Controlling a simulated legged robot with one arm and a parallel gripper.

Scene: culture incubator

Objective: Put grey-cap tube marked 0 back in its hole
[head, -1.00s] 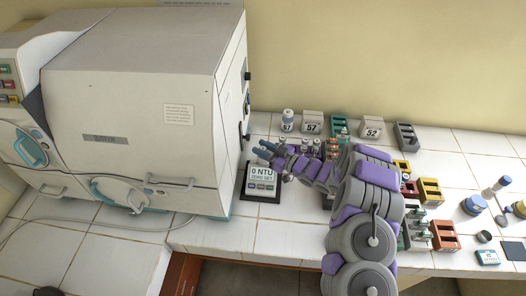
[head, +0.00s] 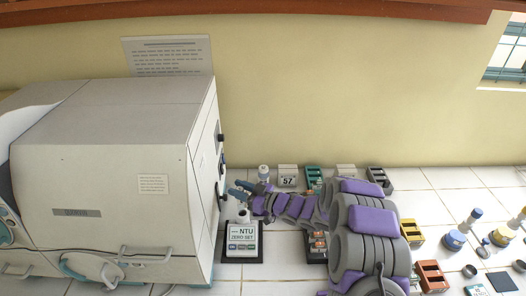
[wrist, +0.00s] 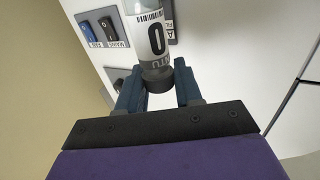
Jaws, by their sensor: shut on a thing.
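The tube marked 0 (wrist: 156,40) is clear with a white label, a barcode and a big black 0. Its dark grey cap (wrist: 157,82) sits between the two blue fingers of my gripper (wrist: 160,92), which is shut on it. In the head view my gripper (head: 240,188) is beside the white incubator's right side, just above and behind the turbidity meter (head: 242,242). The tube is hard to make out there. A rack (head: 315,247) with tubes is partly hidden behind my arm, so I cannot tell which hole is free.
The incubator (head: 115,165) stands close on the left, with switches (wrist: 112,27) on its side panel. Behind my arm are a block marked 57 (head: 288,178) and a teal rack (head: 314,176). Yellow (head: 411,232) and orange (head: 431,275) racks stand right.

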